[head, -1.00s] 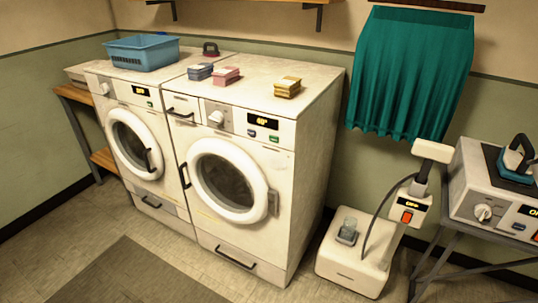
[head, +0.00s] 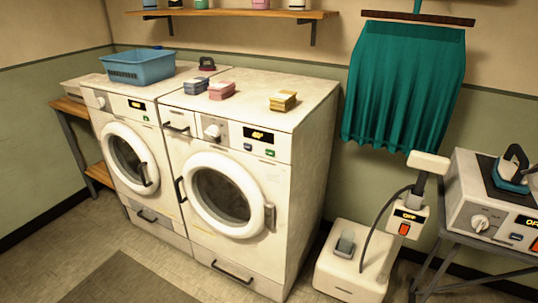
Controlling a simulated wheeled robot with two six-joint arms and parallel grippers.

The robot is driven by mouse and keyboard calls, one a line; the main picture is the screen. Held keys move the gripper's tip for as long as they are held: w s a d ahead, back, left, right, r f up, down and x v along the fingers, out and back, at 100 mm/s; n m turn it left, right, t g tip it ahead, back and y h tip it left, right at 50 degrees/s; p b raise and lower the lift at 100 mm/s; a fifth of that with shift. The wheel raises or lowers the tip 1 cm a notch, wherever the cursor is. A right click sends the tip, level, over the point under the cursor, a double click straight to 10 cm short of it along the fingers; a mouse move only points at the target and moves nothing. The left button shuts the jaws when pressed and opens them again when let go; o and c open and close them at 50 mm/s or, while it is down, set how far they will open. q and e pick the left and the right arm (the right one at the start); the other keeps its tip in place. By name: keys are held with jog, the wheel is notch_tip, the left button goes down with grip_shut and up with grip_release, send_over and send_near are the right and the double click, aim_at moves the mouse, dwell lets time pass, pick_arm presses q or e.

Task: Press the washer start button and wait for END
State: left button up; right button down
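Two white front-loading machines stand side by side in the head view. The right machine (head: 283,170) has a drawer with a dark handle at its upper left, a white knob (head: 212,131) and a lit display (head: 259,135) that seems to read 40°. Below that display are a blue button (head: 247,147) and a green button (head: 270,152). Its round door (head: 257,215) is closed. The left machine (head: 165,185) has a small lit display (head: 137,104), too small to read, and a green button (head: 146,118). Neither of my grippers is in view.
A blue basket (head: 138,67) and several small boxes sit on the machine tops. At right are a white steamer unit (head: 345,275) with a display reading OFF, a hanging teal cloth (head: 402,85) and an ironing unit (head: 470,215). Floor shows in front, with a dark mat (head: 125,280).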

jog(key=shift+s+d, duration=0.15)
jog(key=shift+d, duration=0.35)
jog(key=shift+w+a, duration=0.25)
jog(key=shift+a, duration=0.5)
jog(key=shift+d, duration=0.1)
